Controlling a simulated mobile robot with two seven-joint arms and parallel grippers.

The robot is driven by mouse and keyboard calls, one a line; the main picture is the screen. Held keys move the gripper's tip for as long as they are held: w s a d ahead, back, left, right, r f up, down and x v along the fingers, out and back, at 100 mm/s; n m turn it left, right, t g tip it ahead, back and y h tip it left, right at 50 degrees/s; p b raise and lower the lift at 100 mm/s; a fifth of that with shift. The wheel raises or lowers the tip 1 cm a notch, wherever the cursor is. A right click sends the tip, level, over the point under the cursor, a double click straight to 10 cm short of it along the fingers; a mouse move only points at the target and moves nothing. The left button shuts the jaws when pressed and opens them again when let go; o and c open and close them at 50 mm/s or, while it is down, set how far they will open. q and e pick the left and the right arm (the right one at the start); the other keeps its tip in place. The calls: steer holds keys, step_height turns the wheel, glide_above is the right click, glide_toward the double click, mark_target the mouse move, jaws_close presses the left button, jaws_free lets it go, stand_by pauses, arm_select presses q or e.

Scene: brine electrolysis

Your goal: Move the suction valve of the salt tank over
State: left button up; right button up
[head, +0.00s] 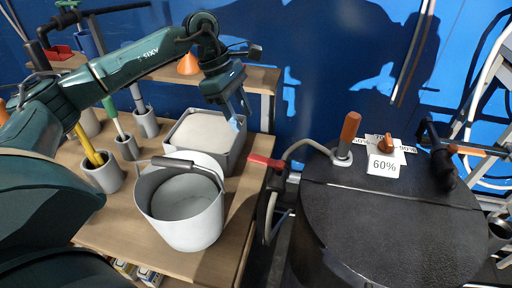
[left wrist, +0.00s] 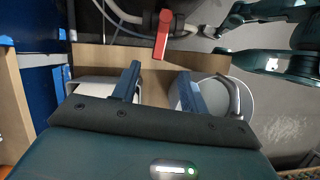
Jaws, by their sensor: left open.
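A red valve handle (head: 265,161) sits on pipework between the wooden bench and the black tank (head: 392,225). It also shows as a red lever (left wrist: 163,35) at the top of the left wrist view, pointing toward my fingers. My left gripper (head: 239,112) is above the bench, over the edge of the square grey tub, up and left of the red handle and apart from it. In the left wrist view, my left gripper (left wrist: 159,88) has its fingers spread with nothing between them. Dark green arm parts at that view's top right seem to be my right arm; its fingers are unclear.
A grey bucket (head: 188,210) and the square tub (head: 205,144) of white material stand on the bench (head: 100,222). The tank lid carries an orange-handled lever (head: 349,130), an orange knob (head: 386,144) and a 60% label (head: 384,166). A blue wall (head: 310,60) stands behind.

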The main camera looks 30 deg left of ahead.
mark_target(261, 158)
arm_select(q)
steer(key=p+x, duration=0.2)
steer(key=x, duration=0.9)
steer(key=shift+d+f, duration=0.15)
steer(key=shift+d, duration=0.05)
steer(key=shift+c, duration=0.2)
jaws_close()
